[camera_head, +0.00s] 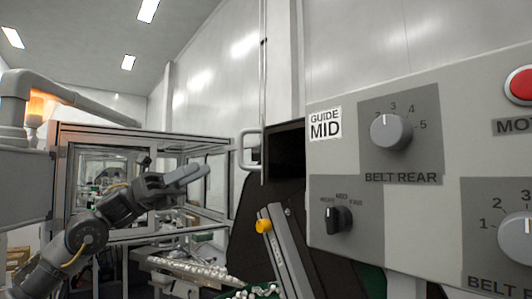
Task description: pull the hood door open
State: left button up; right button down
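A framed, clear-panelled enclosure (130,137) stands at the left; I take it for the hood, but which panel is its door I cannot tell. A pale D-shaped handle (243,150) stands upright at the left edge of a dark box-like panel (283,152) in the middle. My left gripper (203,171) is in front of the enclosure, left of the handle and slightly lower. Its fingers point right, apart from the handle in the picture, with nothing seen in them. They overlap from this side, so their opening is unclear. My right gripper is out of view.
A large grey control panel (450,120) with knobs and a red button (521,84) fills the right side. A chute (190,268) with small white pieces lies below my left arm.

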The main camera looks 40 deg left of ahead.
aim_at(240, 159)
pick_arm(q)
jog(key=shift+m+g, duration=0.6)
jog(key=shift+m, duration=0.2)
jog(key=p+x, duration=0.2)
jog(key=x, duration=0.1)
jog(key=p+x, duration=0.3)
jog(key=x, duration=0.1)
jog(key=s+p+x, duration=0.1)
jog(key=p+x, duration=0.2)
jog(key=x, duration=0.1)
jog(key=shift+d+r, duration=0.2)
jog(key=shift+d, duration=0.15)
jog(key=shift+c, duration=0.2)
grip_shut()
